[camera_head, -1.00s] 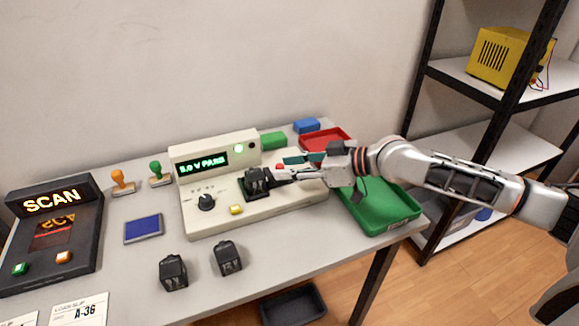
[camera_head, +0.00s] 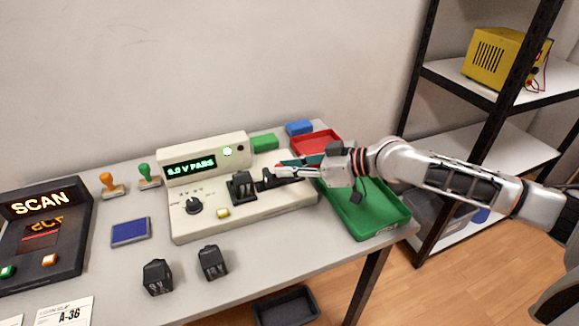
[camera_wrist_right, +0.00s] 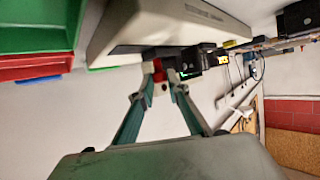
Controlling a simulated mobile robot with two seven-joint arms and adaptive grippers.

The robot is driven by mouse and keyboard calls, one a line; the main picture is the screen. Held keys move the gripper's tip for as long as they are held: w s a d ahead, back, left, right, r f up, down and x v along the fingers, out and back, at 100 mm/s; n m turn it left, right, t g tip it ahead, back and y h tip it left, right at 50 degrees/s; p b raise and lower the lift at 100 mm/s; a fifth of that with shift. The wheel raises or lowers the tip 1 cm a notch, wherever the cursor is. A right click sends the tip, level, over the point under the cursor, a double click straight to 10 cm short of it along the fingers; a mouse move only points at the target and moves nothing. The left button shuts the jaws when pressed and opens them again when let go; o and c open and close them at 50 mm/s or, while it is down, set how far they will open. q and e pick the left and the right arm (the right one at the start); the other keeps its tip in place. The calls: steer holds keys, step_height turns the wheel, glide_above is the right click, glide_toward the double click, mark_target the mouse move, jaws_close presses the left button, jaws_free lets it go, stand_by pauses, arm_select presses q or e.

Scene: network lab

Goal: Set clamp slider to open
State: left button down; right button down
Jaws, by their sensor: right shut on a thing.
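The cream tester (camera_head: 270,207) stands on the table with a lit green display ending in "V PASS". A black adapter (camera_head: 242,185) sits upright in its dock. Just right of it is the black clamp slider (camera_head: 267,178). My right gripper (camera_head: 280,175) reaches in from the right and is shut at the slider; its fingers partly hide it. In the right wrist view, the fingertips (camera_wrist_right: 163,78) close in at a small red and dark part under the tester's edge. My left gripper is not in view.
Two black adapters (camera_head: 157,278) (camera_head: 212,262) lie in front of the tester. A green tray (camera_head: 375,222) lies under my right arm, with a red tray (camera_head: 318,140) behind. The scanner (camera_head: 45,235), blue pad (camera_head: 131,231) and stamps (camera_head: 107,184) (camera_head: 149,176) are at left.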

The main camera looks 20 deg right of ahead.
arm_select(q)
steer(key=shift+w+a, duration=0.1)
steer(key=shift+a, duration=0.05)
arm_select(e)
steer(key=shift+d, duration=0.25)
steer(key=c, duration=1.9)
jaws_free()
steer(key=shift+d, duration=0.1)
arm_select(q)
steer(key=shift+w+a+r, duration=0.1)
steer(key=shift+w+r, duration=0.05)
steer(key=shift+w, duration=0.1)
arm_select(e)
steer(key=shift+s+d+r, duration=0.1)
steer(key=shift+s, duration=0.1)
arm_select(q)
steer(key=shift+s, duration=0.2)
arm_select(e)
steer(key=v, duration=1.1)
steer(key=shift+s+d+r, duration=0.15)
